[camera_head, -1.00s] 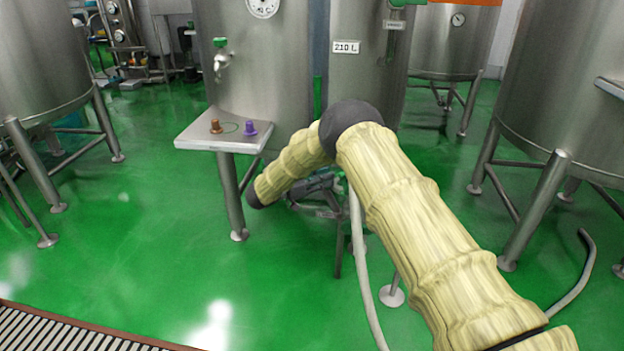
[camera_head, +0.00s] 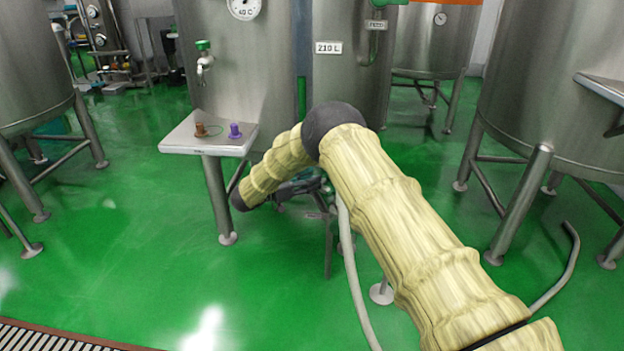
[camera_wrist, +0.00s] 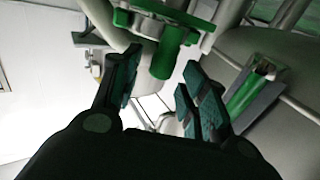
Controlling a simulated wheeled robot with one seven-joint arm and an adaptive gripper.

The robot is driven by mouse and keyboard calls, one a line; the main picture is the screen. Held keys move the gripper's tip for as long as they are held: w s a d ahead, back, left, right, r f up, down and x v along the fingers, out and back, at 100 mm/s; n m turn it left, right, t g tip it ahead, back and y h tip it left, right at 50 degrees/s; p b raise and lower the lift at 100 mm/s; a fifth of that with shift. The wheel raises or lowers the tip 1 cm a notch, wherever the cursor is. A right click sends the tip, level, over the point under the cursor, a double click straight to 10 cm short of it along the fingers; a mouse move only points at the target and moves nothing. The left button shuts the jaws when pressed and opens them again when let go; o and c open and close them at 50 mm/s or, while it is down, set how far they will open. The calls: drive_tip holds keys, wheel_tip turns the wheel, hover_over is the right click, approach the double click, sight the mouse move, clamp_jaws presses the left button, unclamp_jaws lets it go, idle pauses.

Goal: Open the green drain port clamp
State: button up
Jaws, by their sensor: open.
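In the wrist view a green fitting (camera_wrist: 165,52) with a green crossbar and a short green stem hangs at the top centre. It looks like the drain port clamp, but its closed or open state cannot be told. My gripper (camera_wrist: 162,68) is open, one dark finger left of the stem and the other to its right. Nothing is held, and the exact gap to the stem is unclear. In the head view my gripper (camera_head: 300,186) is low beneath the middle tank (camera_head: 245,75), partly hidden by my arm. The clamp cannot be made out there.
A steel shelf (camera_head: 180,146) with a brown knob (camera_head: 201,129) and a purple knob (camera_head: 235,131) juts out left of my arm. A grey hose (camera_head: 347,240) hangs beside my arm. A large tank (camera_head: 555,90) stands right. Green floor (camera_head: 130,250) is open at front left.

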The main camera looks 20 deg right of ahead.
drive_tip(key=s+a, duration=0.2)
drive_tip(key=a, duration=0.9)
drive_tip(key=shift+a, duration=0.15)
